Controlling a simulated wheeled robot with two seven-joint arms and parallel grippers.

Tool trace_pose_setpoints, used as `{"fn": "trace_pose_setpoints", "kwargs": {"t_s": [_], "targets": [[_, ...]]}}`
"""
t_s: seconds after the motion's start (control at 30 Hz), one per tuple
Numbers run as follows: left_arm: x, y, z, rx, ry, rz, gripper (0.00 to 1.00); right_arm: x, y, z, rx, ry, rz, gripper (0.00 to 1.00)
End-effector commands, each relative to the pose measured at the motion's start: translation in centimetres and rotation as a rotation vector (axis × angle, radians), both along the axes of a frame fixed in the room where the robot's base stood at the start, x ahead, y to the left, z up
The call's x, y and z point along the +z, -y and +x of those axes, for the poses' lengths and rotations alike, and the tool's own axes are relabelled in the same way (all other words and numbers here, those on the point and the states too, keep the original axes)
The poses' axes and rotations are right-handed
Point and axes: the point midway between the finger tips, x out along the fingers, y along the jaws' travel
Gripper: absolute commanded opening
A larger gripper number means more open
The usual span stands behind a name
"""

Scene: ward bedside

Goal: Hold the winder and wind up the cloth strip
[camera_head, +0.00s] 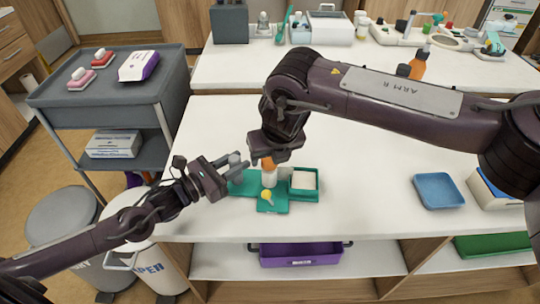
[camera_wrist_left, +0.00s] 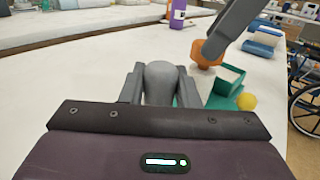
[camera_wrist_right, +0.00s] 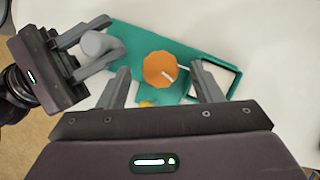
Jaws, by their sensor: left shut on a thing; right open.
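The winder has a teal base (camera_head: 240,188) on the white table, with an orange knob (camera_head: 268,163) above a white upright roll (camera_head: 269,180). I cannot tell whether that roll is the cloth strip. A yellow ball (camera_head: 265,196) sits at the base's front. My left gripper (camera_wrist_left: 160,85) is shut on a grey rounded post (camera_wrist_right: 95,43) at the base's left end. My right gripper (camera_wrist_right: 165,80) is open above the winder. The orange knob (camera_wrist_right: 160,69) shows between its fingers but looks ungripped. A teal open box (camera_head: 305,183) with white inside joins the right side.
A blue tray (camera_head: 438,190) lies to the right on the table, with clear white surface between. A grey cart (camera_head: 110,90) stands at the left. A purple bin (camera_head: 300,255) is on the shelf below. Bottles and equipment stand on the back counter.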

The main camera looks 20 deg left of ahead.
Motion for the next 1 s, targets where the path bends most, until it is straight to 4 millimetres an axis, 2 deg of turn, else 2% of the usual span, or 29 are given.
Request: {"fn": "trace_pose_setpoints", "kwargs": {"t_s": [0.3,0.5,0.7,1.0], "targets": [[0.0,0.0,0.0,0.001,0.000,0.000,0.00,6.2,1.5,-2.0,0.001,0.003,0.001,0.59],[0.0,0.0,0.0,0.001,0.000,0.000,0.00,9.0,2.1,-3.0,-0.001,0.002,0.001,0.59],[0.0,0.0,0.0,0.001,0.000,0.000,0.00,9.9,2.3,-3.4,0.000,-0.001,0.001,0.59],[0.0,0.0,0.0,0.001,0.000,0.000,0.00,9.9,2.3,-3.3,0.000,0.000,0.000,0.59]]}}
